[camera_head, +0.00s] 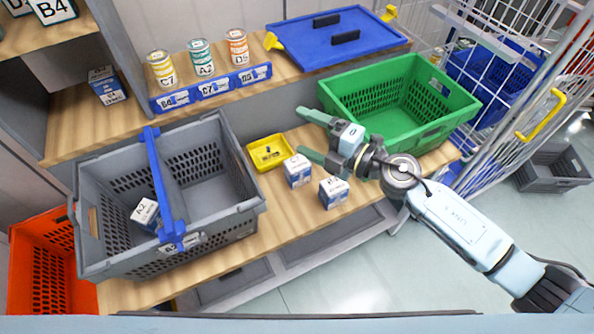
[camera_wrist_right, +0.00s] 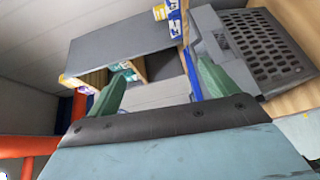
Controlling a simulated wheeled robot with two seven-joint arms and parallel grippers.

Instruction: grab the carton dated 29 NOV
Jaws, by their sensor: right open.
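Two small white-and-blue cartons stand on the wooden bench in the head view, one nearer the yellow tray (camera_head: 297,170) and one in front of it to the right (camera_head: 333,191). Another white-and-blue carton (camera_head: 147,214), marked A2, lies in the grey basket (camera_head: 243,210). I cannot read a date on any of them. My right gripper (camera_head: 307,136) is open and empty above the bench, just behind the two cartons. Its green fingers also show in the wrist view (camera_wrist_right: 163,85), with no carton between them. My left gripper is not in view.
A green crate (camera_head: 437,128) stands right of my gripper. The small yellow tray (camera_head: 254,145) is at left. Cans, including C7 (camera_head: 162,70), stand on the raised shelf beside a blue lid (camera_head: 350,52). An orange tote (camera_head: 40,270) is far left. A wire cage (camera_head: 480,75) stands at right.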

